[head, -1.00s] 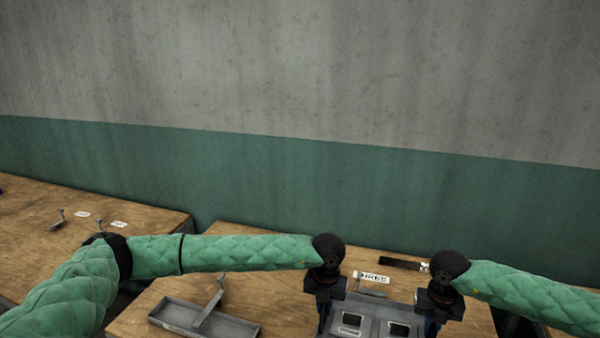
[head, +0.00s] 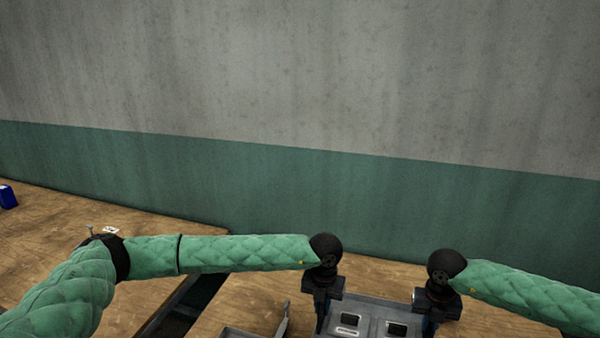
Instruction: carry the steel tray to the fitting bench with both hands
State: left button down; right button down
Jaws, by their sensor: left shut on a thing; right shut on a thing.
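The steel tray (head: 374,315) is grey and shows at the bottom of the head view, with two dark square openings and a small label. Its lower part is cut off by the frame edge. My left gripper (head: 321,318) is shut on the tray's left side. My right gripper (head: 430,322) is shut on its right side. The fingertips are partly hidden by the gripper bodies. The tray is over or on a wooden bench (head: 262,295); I cannot tell whether it touches the top.
A shallow grey tray with a raised handle (head: 283,318) lies left of my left gripper, partly cut off. A green and grey wall (head: 300,190) closes the back.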

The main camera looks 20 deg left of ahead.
aim_at(21, 261)
jog(key=j, duration=2.5)
jog(key=k+j, duration=0.15)
jog(key=j, duration=4.85)
jog(key=k, duration=0.05)
